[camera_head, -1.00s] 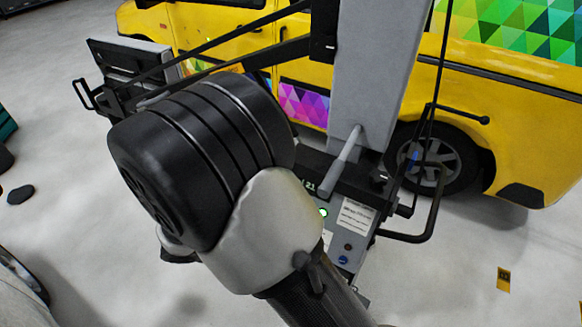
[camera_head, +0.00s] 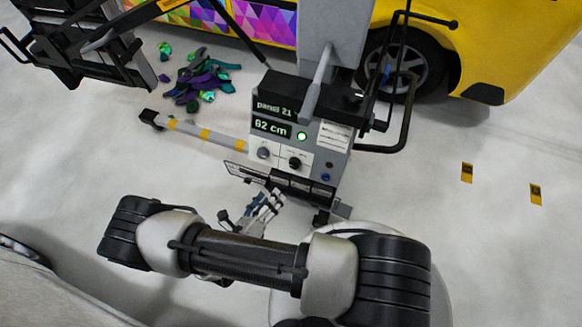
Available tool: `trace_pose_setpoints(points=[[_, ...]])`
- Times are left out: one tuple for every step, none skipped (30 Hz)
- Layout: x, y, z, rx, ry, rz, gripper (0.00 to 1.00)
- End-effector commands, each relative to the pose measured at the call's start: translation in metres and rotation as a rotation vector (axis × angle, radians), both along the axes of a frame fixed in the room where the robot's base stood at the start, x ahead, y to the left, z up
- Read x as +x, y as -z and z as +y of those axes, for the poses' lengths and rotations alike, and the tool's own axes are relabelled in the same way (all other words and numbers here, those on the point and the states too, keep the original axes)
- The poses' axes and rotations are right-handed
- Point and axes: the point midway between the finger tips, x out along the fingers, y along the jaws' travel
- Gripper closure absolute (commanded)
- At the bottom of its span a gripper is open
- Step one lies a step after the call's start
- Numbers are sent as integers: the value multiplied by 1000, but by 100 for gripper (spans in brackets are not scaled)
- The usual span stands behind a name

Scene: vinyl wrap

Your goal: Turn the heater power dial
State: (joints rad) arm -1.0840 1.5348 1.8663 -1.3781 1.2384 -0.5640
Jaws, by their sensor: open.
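My gripper (camera_head: 262,207), partly behind my arm, is open below and in front of the panel, apart from both knobs. Nothing shows in its fingers, though part of it is hidden.
A green lamp (camera_head: 302,136) is lit on the panel. A yellow-striped leg (camera_head: 200,132) reaches left along the floor. Vinyl scraps (camera_head: 200,80) lie in a pile behind it. The yellow van (camera_head: 500,50) stands behind. Floor at right is clear except for yellow markers (camera_head: 467,172).

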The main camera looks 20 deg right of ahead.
Motion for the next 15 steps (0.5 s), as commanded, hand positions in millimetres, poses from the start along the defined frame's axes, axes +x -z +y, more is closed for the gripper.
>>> trace_pose_setpoints(points=[[6,4,-9,-2,8,1,46],[11,6,-13,-1,8,2,46],[17,8,-19,-2,9,2,46],[21,10,-24,-1,11,1,46],[26,12,-28,-1,10,2,46],[32,14,-34,0,9,1,46],[37,16,-39,0,10,1,46],[41,18,-43,1,12,1,46],[47,20,-50,1,11,1,46],[52,22,-53,1,10,0,46],[57,24,-58,1,11,-1,46],[62,26,-64,2,11,1,46],[67,28,-68,2,11,0,46],[71,29,-72,2,10,0,46],[77,31,-77,2,11,0,46]])
